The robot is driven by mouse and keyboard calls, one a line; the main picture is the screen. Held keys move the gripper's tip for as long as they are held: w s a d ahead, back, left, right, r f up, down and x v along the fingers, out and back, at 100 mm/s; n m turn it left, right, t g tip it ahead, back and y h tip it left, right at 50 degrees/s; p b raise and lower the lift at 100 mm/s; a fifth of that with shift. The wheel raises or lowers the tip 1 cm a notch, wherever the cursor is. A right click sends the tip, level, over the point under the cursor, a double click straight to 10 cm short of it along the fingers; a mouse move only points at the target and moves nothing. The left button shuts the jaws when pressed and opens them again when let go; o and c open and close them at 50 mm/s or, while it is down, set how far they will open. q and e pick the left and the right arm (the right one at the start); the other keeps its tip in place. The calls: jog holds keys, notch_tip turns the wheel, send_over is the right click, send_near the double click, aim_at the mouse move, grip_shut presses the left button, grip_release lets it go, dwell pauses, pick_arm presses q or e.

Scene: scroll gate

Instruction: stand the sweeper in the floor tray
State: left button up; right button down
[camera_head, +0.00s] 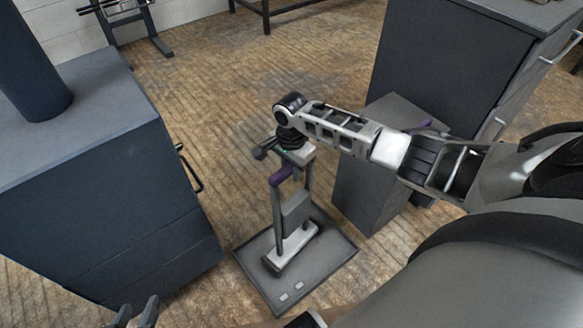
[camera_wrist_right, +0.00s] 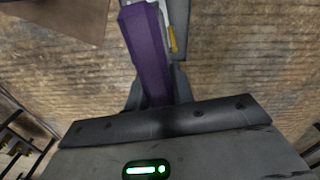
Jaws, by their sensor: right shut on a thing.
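The sweeper (camera_head: 295,208) is upright, with a purple grip, a grey frame and a light, wide foot. Its foot appears over or on the dark floor tray (camera_head: 258,283); I cannot tell whether it touches the tray. My right gripper (camera_head: 284,172) is shut on the purple grip at the top of the sweeper. The purple grip (camera_wrist_right: 147,55) also shows between the fingers in the right wrist view, where the contact is partly hidden. My left gripper (camera_head: 137,314) is at the bottom left edge, its two fingertips apart and nothing visible between them.
A dark blue cabinet (camera_head: 110,190) with a side handle stands left of the tray. A grey box (camera_head: 370,165) with a small purple item (camera_head: 426,125) stands close to its right, before a larger dark cabinet (camera_head: 450,60). Wooden floor (camera_head: 230,80) is clear behind.

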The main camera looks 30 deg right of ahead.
jog(key=shift+w+f, duration=0.15)
jog(key=shift+f, duration=0.05)
dwell(0.4)
jog(key=c, duration=1.3)
grip_release()
jog(key=shift+o, duration=0.9)
jog(key=shift+s+f, duration=0.25)
notch_tip(320, 180, up, 10)
jog(key=p, duration=0.3)
jog(key=shift+w+r+p, duration=0.15)
jog(key=shift+r+p, duration=0.05)
jog(key=shift+p, duration=0.15)
pick_arm(q)
notch_tip(320, 180, up, 6)
jog(key=a+t+p, duration=0.1)
jog(key=shift+s+a+r, duration=0.2)
jog(key=shift+s+a, duration=0.1)
pick_arm(e)
notch_tip(320, 180, up, 6)
